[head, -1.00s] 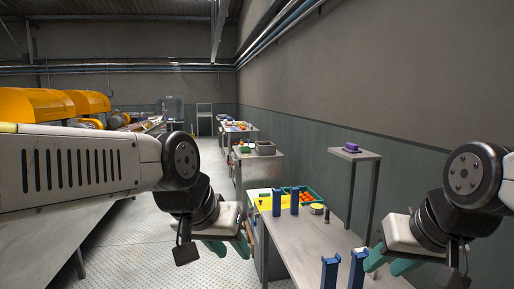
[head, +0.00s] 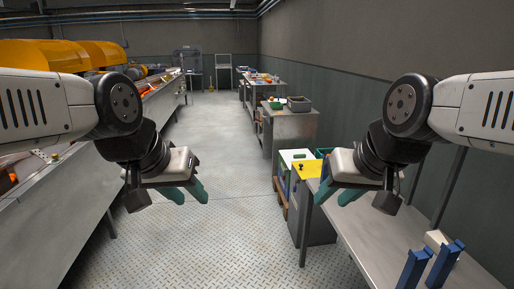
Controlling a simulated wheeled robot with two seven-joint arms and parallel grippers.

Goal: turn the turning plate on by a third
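I cannot make out a turning plate for certain in the head view. No object lies between either pair of fingers.
The near metal bench (head: 385,225) carries blue uprights (head: 414,270) and a pale block (head: 437,240). A green crate (head: 322,153) is partly hidden. Further benches (head: 290,127) line the right wall. A long machine (head: 60,195) runs along the left. The aisle floor (head: 222,135) is clear.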

